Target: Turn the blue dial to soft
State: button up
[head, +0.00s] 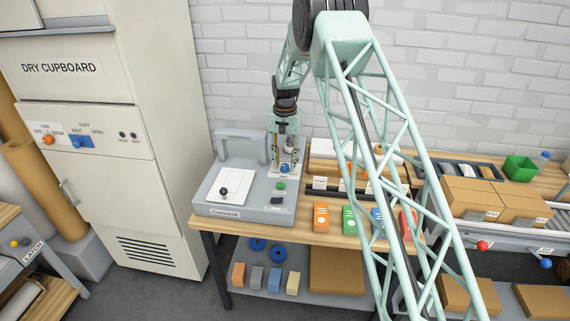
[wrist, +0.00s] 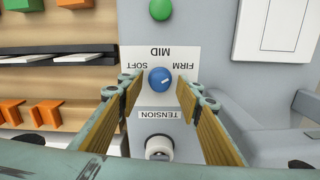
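The blue dial (wrist: 160,79) sits on a white label plate on the grey machine (head: 228,210). The plate, upside down in the wrist view, reads SOFT on the left, MID at the top and FIRM on the right, with TENSION below. The dial's white mark points right and slightly up, towards the FIRM side. My gripper (wrist: 159,90) is open, one finger on each side of the dial, with gaps between fingers and dial.
A green button (wrist: 161,9) is close to the dial, and a white knob (wrist: 158,147) lies on its other side. The dry cupboard (head: 80,110) is at left.

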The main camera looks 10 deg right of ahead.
jog(key=shift+f, duration=0.25)
jog(key=c, duration=0.8)
jog(key=shift+c, duration=0.2)
